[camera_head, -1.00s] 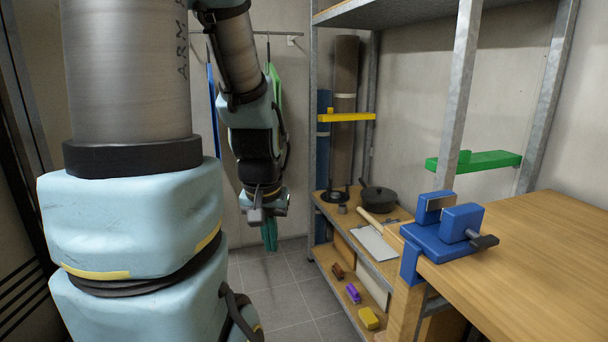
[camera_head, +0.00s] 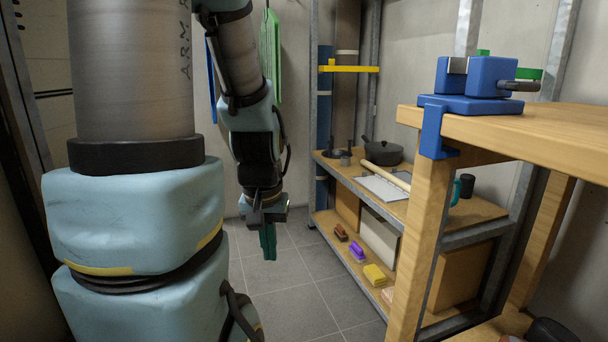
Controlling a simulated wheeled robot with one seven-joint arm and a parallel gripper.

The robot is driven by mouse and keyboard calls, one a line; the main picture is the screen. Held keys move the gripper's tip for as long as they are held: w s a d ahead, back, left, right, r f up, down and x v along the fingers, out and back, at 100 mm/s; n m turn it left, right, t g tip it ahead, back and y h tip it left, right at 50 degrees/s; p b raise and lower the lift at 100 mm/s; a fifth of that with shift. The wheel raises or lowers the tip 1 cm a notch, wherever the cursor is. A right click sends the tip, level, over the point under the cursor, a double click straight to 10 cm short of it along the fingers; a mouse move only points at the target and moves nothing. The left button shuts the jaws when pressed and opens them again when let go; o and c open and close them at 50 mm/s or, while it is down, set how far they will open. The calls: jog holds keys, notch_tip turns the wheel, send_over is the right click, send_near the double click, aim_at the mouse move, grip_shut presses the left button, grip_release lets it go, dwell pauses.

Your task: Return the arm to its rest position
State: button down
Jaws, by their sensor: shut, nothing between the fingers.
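My arm, pale blue and grey, fills the left of the head view and reaches out ahead. My gripper (camera_head: 268,242) hangs at its end, pointing down above the grey tiled floor. Its teal fingers are together with nothing between them. The gripper is left of the shelf unit and apart from it. The far sides of the wrist and fingers are hidden.
A metal shelf unit with wooden shelves (camera_head: 470,210) holds a black pan (camera_head: 383,152) and several small items. A wooden workbench (camera_head: 560,128) with a blue vise (camera_head: 475,80) stands at right. A green board (camera_head: 270,55) hangs behind my arm. Tiled floor (camera_head: 295,285) is clear below the gripper.

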notch_tip(320, 180, down, 8)
jog(key=b, duration=0.6)
notch_tip(320, 180, up, 38)
jog(key=p, duration=3.8)
jog(key=shift+s+r, duration=0.15)
jog(key=shift+s, duration=0.05)
